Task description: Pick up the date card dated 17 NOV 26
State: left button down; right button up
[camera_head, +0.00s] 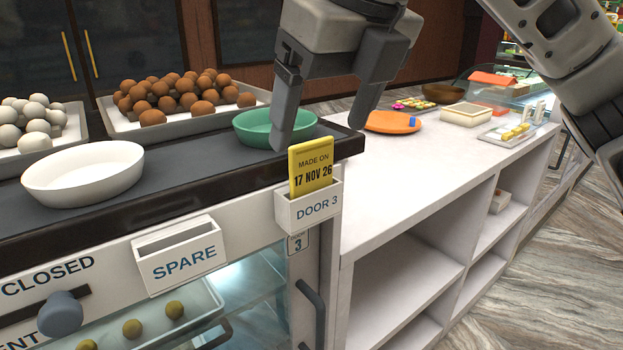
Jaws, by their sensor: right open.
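The yellow date card (311,166) reads "MADE ON 17 NOV 26". It stands upright in the white holder marked DOOR 3 (309,208), on the front of the counter, with its upper part showing above the holder. My right gripper (325,128) is open just above and behind the card, pointing down, one finger to the left of the card's top and the other to the right. A white holder marked SPARE (180,262) hangs to the left and shows no card. My left gripper is not in view.
A green bowl (252,130) sits behind the right gripper's left finger, and a white bowl (84,178) stands at the left. Trays of brown and white balls lie behind. A white counter (400,180) with an orange plate (385,122) extends right. A door handle (311,310) is below.

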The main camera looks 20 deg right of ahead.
aim_at(314, 157)
jog(key=shift+p+x, duration=0.7)
jog(key=shift+x, duration=2.65)
jog(key=shift+w+d, duration=0.1)
jog(key=shift+d, duration=0.05)
jog(key=c, duration=1.1)
